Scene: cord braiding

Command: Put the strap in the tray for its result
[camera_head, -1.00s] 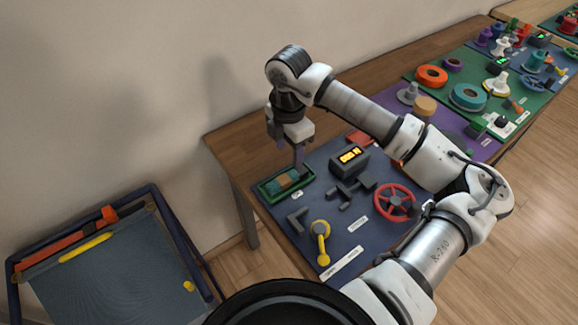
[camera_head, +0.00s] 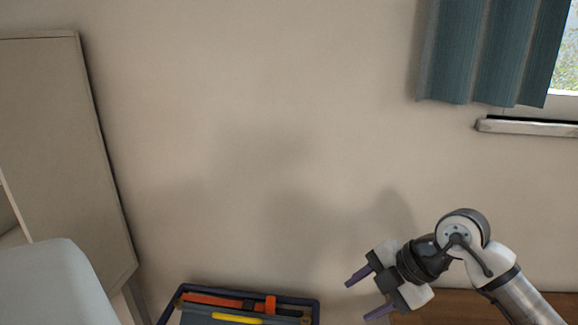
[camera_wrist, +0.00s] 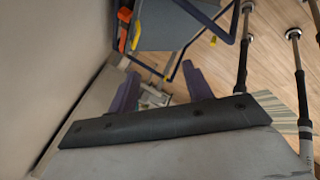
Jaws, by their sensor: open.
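My gripper (camera_head: 360,299) is at the lower right of the head view, raised in front of the wall and pointing left. Its two purple fingers are spread apart, and I see nothing held between them there. The fingers also show apart in the wrist view (camera_wrist: 160,72), with small pale shapes beyond them that I cannot make out. Neither the strap nor the result tray can be made out in the current views.
A blue-framed cart (camera_head: 316,309) stands low by the wall, with an orange tool (camera_head: 212,300) and a yellow bar (camera_head: 237,319) on it. A brown table edge (camera_head: 450,304) is under my arm. A pale cabinet (camera_head: 50,140) stands at left.

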